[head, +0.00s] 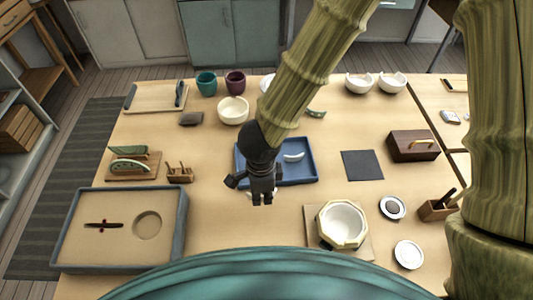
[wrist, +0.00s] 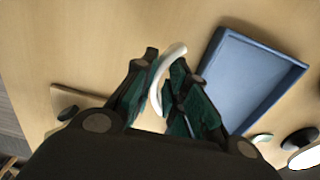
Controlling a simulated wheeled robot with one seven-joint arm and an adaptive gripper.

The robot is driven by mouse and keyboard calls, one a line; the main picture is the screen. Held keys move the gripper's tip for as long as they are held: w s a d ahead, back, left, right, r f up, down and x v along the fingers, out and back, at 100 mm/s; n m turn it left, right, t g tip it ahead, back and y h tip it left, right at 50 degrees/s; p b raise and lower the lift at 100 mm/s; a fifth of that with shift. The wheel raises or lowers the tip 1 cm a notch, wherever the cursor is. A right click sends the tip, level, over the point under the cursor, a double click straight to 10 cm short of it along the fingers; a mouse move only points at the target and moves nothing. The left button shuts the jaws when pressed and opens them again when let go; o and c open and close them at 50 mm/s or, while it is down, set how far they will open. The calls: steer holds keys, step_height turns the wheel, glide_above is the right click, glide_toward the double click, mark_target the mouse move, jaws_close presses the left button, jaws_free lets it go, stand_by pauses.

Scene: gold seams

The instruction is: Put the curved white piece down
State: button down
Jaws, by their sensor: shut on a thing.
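My gripper (head: 262,198) is shut on a curved white piece (wrist: 166,68), which sticks up between the fingertips in the wrist view. In the head view only a pale bit of it shows beside the fingers. The gripper is in front of the blue tray (head: 312,174), over the bare table. The blue tray also shows to the right of the fingers in the wrist view (wrist: 252,75). Another curved white piece (head: 294,157) lies in the tray in the head view. My arm hides part of the tray's left side.
A large grey-rimmed tray (head: 183,225) stands at the front left, with a small wooden stand (head: 180,173) behind it. A white-and-gold bowl (head: 341,222) sits on a board at the front right. A dark mat (head: 362,165) and a wooden box (head: 413,146) lie to the right.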

steer(key=w+p, duration=0.1)
steer(key=w, duration=0.4)
steer(key=w+f+p, duration=0.1)
steer(key=w+p, duration=0.1)
steer(key=w, duration=0.3)
steer(key=w+a+p, duration=0.1)
steer(key=w+p, duration=0.1)
steer(key=w, duration=0.2)
steer(key=shift+w+a+f, duration=0.1)
steer(key=shift+w+f, duration=0.05)
steer(key=shift+w, duration=0.35)
steer(key=shift+f+p, duration=0.6)
steer(key=shift+f, duration=1.2)
steer(key=shift+f, duration=0.1)
steer(key=c, duration=1.4)
jaws_free()
steer(key=shift+c, duration=0.2)
step_height(320, 180, up, 12)
steer(key=b, duration=0.1)
steer(key=shift+b, duration=0.35)
